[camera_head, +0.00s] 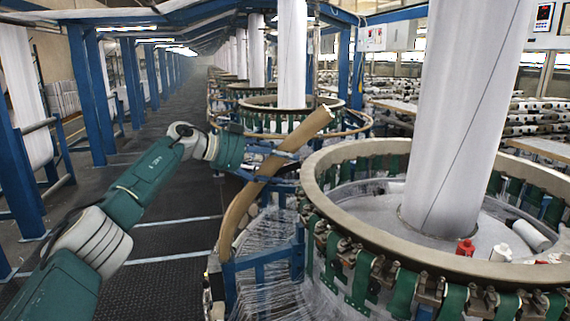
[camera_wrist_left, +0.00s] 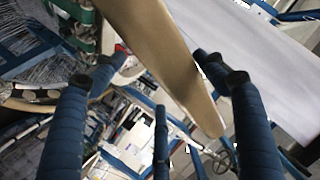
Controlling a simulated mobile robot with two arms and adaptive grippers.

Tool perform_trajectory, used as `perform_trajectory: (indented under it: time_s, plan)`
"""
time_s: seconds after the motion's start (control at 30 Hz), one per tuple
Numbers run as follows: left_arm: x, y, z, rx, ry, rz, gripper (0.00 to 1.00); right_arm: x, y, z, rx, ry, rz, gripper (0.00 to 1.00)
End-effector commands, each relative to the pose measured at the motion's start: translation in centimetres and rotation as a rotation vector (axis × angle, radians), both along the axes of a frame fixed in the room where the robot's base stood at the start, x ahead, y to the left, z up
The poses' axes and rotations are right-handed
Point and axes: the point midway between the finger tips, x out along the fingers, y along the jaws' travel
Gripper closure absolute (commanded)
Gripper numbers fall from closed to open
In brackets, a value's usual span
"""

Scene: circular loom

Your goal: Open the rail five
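A curved tan rail section (camera_head: 262,185) stands raised at a slant beside the near loom, its upper end near the white column and its lower end beside the blue frame. I see no number on it. In the left wrist view the rail (camera_wrist_left: 160,50) runs down from the top between my spread blue fingers. My left gripper (camera_head: 285,165) is at the rail's upper middle, and its fingers (camera_wrist_left: 172,80) are apart. Contact with the rail cannot be told. My right gripper is not in view.
The near loom's ring (camera_head: 400,250) with green straps fills the right. A white column (camera_head: 465,110) rises from its middle. Red and white bobbins (camera_head: 465,249) stand inside. White threads (camera_head: 265,270) hang below the rail. The dark aisle floor (camera_head: 165,290) at left is clear.

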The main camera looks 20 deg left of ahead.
Motion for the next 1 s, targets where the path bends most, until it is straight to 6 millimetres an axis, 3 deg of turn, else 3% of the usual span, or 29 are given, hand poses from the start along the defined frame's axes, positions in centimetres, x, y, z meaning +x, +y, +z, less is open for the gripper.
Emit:
perform_trajectory:
  time_s: [0.2,0.43,1.0]
  plan:
    - [-3.1,3.5,1.4,0.003,0.002,0.005,0.28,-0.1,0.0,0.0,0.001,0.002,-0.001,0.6]
    - [-5.7,6.1,2.7,0.0,0.003,0.003,0.28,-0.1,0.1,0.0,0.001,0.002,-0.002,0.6]
    - [-6.6,7.0,3.1,0.0,0.004,0.002,0.28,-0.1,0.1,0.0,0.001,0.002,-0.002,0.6]
